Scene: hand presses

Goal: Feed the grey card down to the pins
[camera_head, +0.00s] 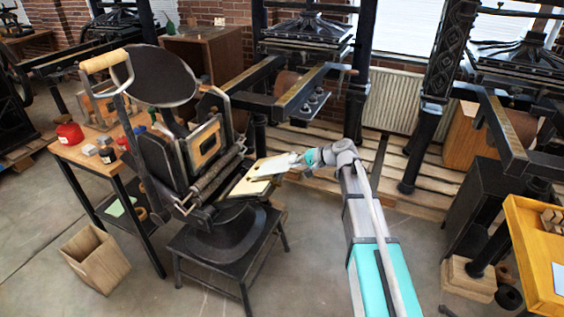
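The small black hand press (205,165) stands on a dark stool, with its round ink disc (162,76) at the top. A pale grey card (272,166) is at the upper right part of the press's cream board (248,187). My gripper (296,160) reaches in from the right, with its fingers at the card's right edge. The fingers are too small to show whether they are closed on the card. I cannot tell whether the card lies flat on the board or is just above it. The pins are too small to make out.
A wooden side table (88,150) at left holds a red tin (69,133) and small jars. A wooden bin (95,258) stands on the floor in front. Large iron presses line the back. A yellow-topped table (535,250) is at right.

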